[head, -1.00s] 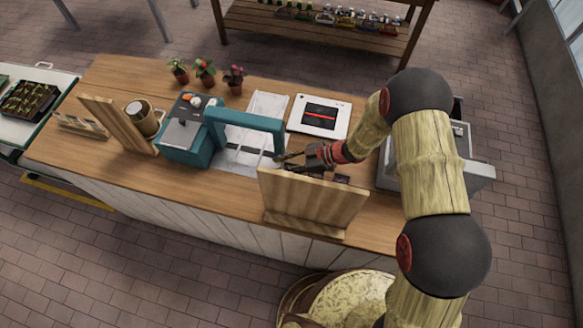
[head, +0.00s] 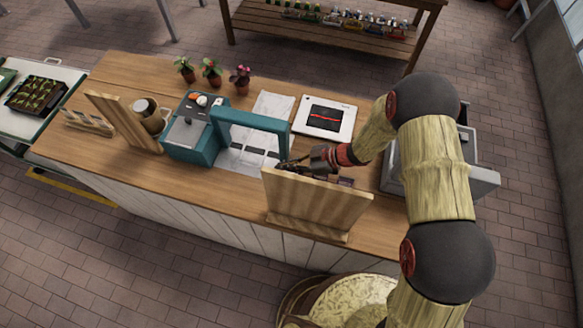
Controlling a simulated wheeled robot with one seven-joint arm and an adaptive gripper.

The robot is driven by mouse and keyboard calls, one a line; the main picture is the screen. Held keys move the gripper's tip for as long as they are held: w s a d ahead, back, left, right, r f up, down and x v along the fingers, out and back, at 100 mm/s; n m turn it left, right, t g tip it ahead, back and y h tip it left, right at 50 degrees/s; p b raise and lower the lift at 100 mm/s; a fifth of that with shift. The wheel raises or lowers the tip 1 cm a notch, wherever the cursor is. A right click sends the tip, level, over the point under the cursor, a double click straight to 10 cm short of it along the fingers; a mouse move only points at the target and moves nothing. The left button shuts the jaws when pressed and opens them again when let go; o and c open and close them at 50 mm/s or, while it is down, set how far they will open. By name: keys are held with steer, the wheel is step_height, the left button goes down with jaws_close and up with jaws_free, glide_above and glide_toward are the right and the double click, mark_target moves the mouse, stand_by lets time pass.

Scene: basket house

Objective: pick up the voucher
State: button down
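My gripper (head: 288,164) is over the wooden counter (head: 215,193), just behind the upright wooden board (head: 318,200) and right of the teal arched frame (head: 252,122). Its fingers point left and are small and dark. The board's top edge hides part of them, so I cannot tell their opening or whether they hold anything. I cannot make out the voucher for certain. A small dark item (head: 346,182) shows behind the board's right end, but I cannot tell what it is.
A white tablet-like device (head: 339,113) lies behind my gripper, and a grey open drawer unit (head: 484,181) stands to the right. Teal equipment (head: 190,137), potted plants (head: 211,72) and a cylinder (head: 148,117) occupy the left. The counter's front left is clear.

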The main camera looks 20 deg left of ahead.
step_height(320, 180, up, 10)
stand_by(0.5)
